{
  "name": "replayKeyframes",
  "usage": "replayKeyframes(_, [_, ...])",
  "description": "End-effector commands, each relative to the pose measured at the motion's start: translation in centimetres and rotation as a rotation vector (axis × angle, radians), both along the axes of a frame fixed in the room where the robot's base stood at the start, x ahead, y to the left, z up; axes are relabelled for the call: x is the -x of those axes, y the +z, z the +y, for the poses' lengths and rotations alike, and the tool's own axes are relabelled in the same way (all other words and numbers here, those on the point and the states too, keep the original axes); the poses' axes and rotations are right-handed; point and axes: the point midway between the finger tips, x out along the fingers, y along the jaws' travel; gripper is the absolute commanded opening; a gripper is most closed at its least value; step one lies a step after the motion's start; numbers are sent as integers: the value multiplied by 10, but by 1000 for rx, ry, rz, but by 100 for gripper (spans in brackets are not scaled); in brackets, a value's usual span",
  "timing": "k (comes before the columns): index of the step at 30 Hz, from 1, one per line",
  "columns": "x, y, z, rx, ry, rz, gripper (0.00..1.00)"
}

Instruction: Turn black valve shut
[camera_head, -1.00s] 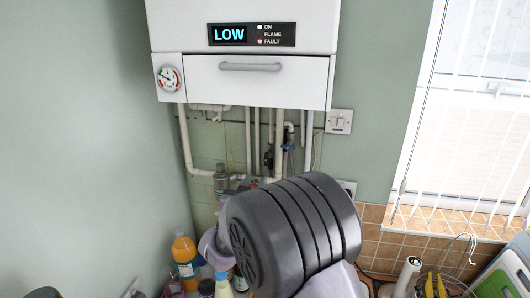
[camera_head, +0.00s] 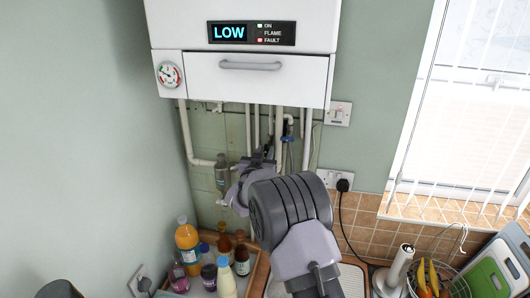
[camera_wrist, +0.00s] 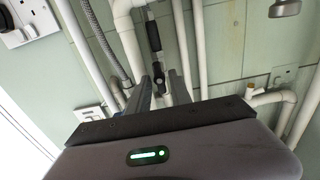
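The black valve (camera_wrist: 152,35) sits on a thin vertical pipe among the white pipes under the boiler. In the wrist view its dark lever-like part runs down to a grey fitting (camera_wrist: 159,75). My gripper (camera_wrist: 160,88) is open, with a gap between its two fingers. The fitting shows in that gap, just beyond or between the fingertips; I cannot tell whether they touch it. In the head view my gripper (camera_head: 262,160) is up at the pipes and largely hides the black valve.
The white boiler (camera_head: 260,75) hangs above, its display reading LOW. A blue-handled valve (camera_head: 288,138) is just right of my gripper. A grey cylindrical fitting (camera_head: 222,172) is to the left. Bottles (camera_head: 187,245) stand in a wooden tray below. A socket (camera_head: 335,180) is at right.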

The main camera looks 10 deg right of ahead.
Motion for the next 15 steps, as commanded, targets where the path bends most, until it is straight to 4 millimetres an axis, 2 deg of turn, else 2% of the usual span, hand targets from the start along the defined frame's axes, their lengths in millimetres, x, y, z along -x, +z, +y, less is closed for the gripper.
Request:
replayKeyframes(1, [0,0,0,0,0,0,13])
replayKeyframes(3, [0,0,0,0,0,0,0])
replayKeyframes(15, [0,-2,0,-26,0,-14,0])
